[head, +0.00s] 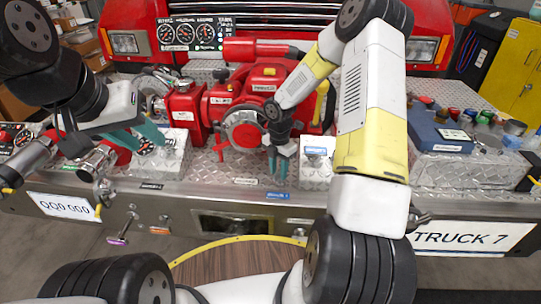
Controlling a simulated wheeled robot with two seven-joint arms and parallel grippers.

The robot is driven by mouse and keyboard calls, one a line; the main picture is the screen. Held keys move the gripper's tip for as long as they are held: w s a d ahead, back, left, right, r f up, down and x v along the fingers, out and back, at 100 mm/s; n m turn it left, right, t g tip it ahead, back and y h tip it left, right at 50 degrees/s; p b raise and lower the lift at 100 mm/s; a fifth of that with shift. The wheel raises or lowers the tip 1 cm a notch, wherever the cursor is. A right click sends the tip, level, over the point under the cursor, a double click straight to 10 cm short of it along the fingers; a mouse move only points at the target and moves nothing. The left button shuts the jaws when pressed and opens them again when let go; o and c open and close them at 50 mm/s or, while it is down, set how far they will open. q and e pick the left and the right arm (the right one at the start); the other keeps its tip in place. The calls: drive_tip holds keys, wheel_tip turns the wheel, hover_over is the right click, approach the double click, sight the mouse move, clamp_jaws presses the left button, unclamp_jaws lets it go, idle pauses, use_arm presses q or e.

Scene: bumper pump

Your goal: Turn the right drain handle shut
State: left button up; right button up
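I cannot single out the right drain handle for sure. A grey metal fitting (419,217) shows on the bumper's front at the right, partly hidden behind my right arm. My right gripper (279,172) points down in front of the red pump (262,92), above the bumper's front edge and well left of that fitting. Its two teal fingers look slightly apart, with nothing seen between them. My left gripper (138,142) is at the left by the pipe fittings, near a small diamond-plate box. Its teal fingers are spread apart and look empty.
On the bumper (215,178) front at the left are a yellow handle (98,211), a purple pull (118,240) and an orange one (159,231). A blue box (438,136) and several small coloured caps lie at the right. A round wooden top (235,262) is in front.

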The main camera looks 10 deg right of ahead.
clamp_jaws()
drive_tip(key=shift+m, duration=0.3)
drive_tip(key=m, duration=0.5)
drive_tip(key=shift+w+a, duration=0.1)
drive_tip(key=m, duration=0.5)
drive_tip(key=shift+w, duration=0.15)
idle(0.5)
unclamp_jaws()
